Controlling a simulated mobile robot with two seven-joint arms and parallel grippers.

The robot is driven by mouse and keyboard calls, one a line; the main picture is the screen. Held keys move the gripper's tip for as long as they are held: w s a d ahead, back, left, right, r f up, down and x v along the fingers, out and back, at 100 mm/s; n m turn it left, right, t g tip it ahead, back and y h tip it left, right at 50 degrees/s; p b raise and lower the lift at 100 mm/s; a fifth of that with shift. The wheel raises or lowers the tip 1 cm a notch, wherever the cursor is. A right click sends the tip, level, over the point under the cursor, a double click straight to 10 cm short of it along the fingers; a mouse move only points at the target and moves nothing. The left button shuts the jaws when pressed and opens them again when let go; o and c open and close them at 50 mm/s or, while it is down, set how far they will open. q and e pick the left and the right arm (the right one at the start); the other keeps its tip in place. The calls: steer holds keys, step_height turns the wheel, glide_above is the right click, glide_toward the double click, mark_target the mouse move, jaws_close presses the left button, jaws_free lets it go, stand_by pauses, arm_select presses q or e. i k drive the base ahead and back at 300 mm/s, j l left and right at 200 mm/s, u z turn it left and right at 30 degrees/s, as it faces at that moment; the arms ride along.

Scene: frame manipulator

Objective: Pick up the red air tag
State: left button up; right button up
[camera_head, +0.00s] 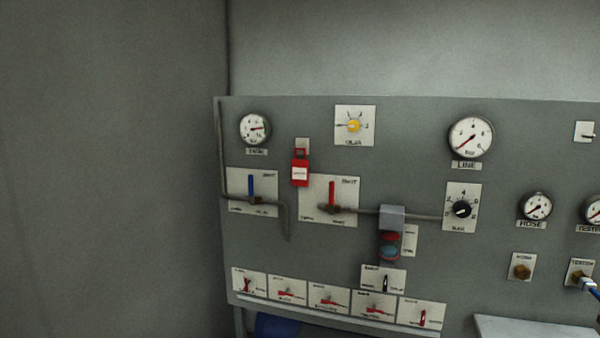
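The red air tag (300,173) hangs on the upper left part of the grey panel, from a small light plate above it. It is a red rectangle with a white label in its middle and a red loop at its top. It hangs upright, between the blue-handled valve and the red-handled valve. Neither of my grippers shows in the head view.
The grey panel (330,260) carries a blue valve handle (251,186), a red valve handle (332,194), a yellow knob (354,126), a black knob (461,209) and several gauges. A pipe runs across it. A light ledge (530,328) juts out at lower right.

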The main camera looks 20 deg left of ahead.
mark_target(299, 166)
steer(key=i+u, duration=0.15)
steer(key=u, duration=0.25)
steer(key=i+u, duration=0.15)
steer(key=u, duration=0.25)
steer(key=i+l+u, duration=0.1)
steer(key=u, duration=0.3)
steer(key=i+l+u, duration=0.5)
steer(key=l, duration=0.3)
steer(key=i, duration=0.1)
